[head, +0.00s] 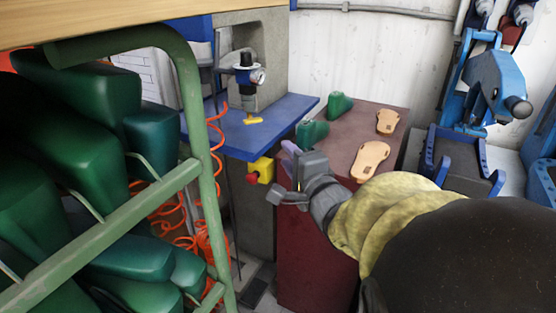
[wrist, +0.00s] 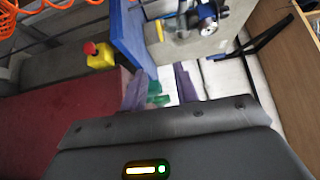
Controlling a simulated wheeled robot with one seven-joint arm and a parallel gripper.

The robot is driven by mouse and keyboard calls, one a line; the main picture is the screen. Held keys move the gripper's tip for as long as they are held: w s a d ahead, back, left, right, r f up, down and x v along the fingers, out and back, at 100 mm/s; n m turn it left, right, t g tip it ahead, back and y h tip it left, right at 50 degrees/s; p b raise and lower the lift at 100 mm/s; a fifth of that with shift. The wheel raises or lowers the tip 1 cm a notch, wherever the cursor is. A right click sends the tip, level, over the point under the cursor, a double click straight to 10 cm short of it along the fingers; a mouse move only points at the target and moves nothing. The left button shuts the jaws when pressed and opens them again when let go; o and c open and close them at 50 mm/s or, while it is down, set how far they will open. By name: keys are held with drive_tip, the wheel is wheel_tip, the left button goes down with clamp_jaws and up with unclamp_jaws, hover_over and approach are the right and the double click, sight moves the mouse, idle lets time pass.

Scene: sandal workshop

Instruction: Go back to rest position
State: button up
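My gripper (head: 288,152) is raised beside the near left edge of the dark red cabinet (head: 318,245), in front of the blue table (head: 240,138). In the wrist view its two purple-grey fingers (wrist: 161,88) stand apart. I see nothing held between them. Green foot forms (wrist: 156,96) show beyond the fingertips. In the head view, two green foot forms (head: 312,133) stand on the cabinet top. Two tan sandal soles (head: 370,160) lie on the same top. My arm covers part of the cabinet's near side.
A green rack (head: 190,95) with several large green forms (head: 70,130) fills the left. A yellow box with a red button (head: 262,170) is close to my gripper. An orange coiled hose (head: 215,235) hangs at the left. Blue machines (head: 490,85) stand at the right.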

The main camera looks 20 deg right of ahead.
drive_tip(key=shift+s, duration=0.15)
wheel_tip(320, 180, down, 15)
drive_tip(key=s+d+n+g+h, duration=0.1)
drive_tip(key=s+n+g+h, duration=0.15)
drive_tip(key=n+g, duration=0.55)
drive_tip(key=s+a+f+n+g, duration=0.5)
drive_tip(key=s+f+n+g, duration=0.2)
drive_tip(key=s+f+n, duration=0.25)
wheel_tip(320, 180, up, 34)
drive_tip(key=p, duration=3.3)
drive_tip(key=shift+d+f+m+y, duration=0.2)
drive_tip(key=shift+d+m+y, duration=0.1)
drive_tip(key=shift+m+y, duration=0.05)
